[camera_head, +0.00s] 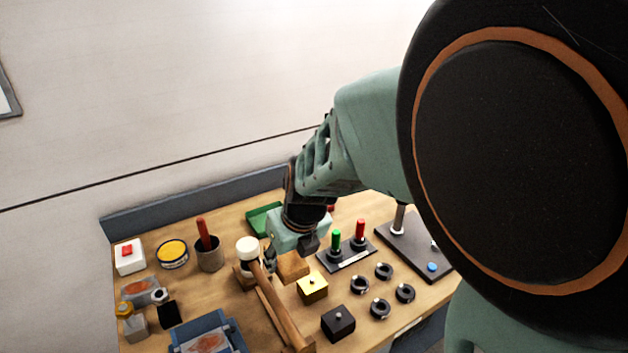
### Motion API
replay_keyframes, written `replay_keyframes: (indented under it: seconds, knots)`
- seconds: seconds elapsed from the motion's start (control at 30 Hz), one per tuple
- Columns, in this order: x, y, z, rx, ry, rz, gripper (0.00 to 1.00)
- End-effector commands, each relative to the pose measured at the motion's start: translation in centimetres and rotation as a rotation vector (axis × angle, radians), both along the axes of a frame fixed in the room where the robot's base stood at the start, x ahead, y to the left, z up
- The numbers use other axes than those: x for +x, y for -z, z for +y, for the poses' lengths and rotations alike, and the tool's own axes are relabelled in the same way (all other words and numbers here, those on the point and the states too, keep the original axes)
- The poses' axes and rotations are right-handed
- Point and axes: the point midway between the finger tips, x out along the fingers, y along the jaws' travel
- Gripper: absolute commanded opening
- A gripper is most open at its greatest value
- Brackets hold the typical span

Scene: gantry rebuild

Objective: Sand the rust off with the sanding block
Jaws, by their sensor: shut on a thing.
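My gripper (290,254) points down over the middle of the bench. It is shut on a brown block (293,267), which looks like the sanding block. My wrist and fingers partly hide the block, and I cannot tell whether it touches the bench. A rusty plate (207,343) lies on a blue fixture (228,330) at the front left, cut by the picture's lower edge. Another piece with a rust-brown patch (137,291) lies at the left.
A tool cup (209,258) stands behind left.

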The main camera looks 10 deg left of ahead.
Motion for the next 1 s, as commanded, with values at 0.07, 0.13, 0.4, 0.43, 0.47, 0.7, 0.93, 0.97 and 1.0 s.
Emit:
replay_keyframes:
  seconds: [0.07,0.13,0.4,0.43,0.47,0.7,0.93,0.97,1.0]
  knots:
    - [-0.1,-0.1,0.0,0.000,0.000,0.000,0.20]
    - [-0.1,-0.1,0.0,0.000,0.000,0.000,0.20]
    - [-0.1,0.0,0.0,0.000,0.000,0.000,0.32]
    - [-0.1,0.0,0.0,0.000,0.000,0.000,0.28]
    - [-0.1,0.0,0.0,0.000,0.000,0.000,0.25]
    - [-0.3,-0.1,0.2,0.001,-0.029,0.001,0.23]
    - [-1.3,-0.2,1.1,0.001,-0.185,0.001,0.23]
    - [-1.5,-0.2,1.3,0.002,-0.214,0.001,0.23]
    - [-1.8,-0.2,1.5,0.002,-0.253,0.000,0.23]
